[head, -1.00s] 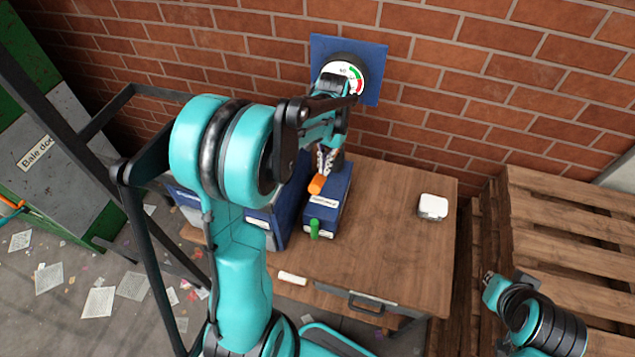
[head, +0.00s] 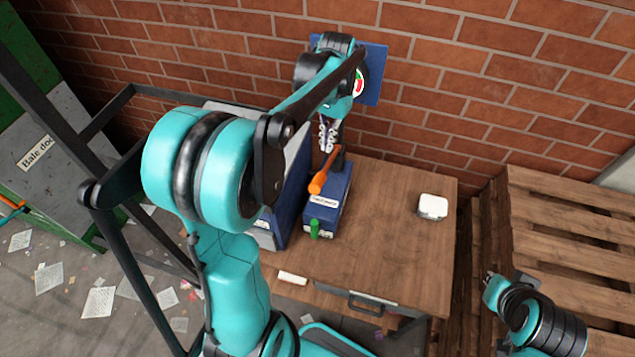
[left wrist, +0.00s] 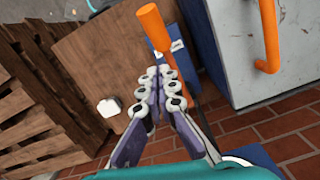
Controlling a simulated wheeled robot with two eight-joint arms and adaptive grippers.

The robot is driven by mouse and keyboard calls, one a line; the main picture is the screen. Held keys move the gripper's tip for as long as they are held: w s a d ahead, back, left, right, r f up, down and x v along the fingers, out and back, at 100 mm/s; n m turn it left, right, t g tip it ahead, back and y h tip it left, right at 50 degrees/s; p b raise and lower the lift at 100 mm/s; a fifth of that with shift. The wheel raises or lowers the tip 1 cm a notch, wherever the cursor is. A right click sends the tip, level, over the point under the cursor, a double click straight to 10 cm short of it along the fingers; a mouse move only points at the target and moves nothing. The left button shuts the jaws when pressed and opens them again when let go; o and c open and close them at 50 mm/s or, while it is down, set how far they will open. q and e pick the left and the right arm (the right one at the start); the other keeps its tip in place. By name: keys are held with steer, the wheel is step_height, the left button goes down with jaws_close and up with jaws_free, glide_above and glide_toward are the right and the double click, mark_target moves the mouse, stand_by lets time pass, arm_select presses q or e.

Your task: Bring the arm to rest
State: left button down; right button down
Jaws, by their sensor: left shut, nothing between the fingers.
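My left arm reaches across the head view from the lower left. Its gripper (head: 328,135) hangs above the far end of a small blue box with a white label (head: 322,212). The box has an orange-handled lever (head: 318,183) and a green knob (head: 314,229). In the left wrist view the fingers of my left gripper (left wrist: 160,88) lie close together with nothing between them. The orange handle (left wrist: 153,26) shows just past the fingertips, apart from them as far as I can see. My right arm shows at the lower right, its gripper (head: 490,279) small and its jaws unclear.
The boxes stand on a wooden table (head: 390,250) with a small white box (head: 432,207) at its right. A larger cabinet (head: 293,190) stands left of the blue box. A gauge on a blue panel (head: 375,75) hangs on the brick wall. Pallets (head: 560,215) stand at the right.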

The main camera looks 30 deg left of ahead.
stand_by(0.5)
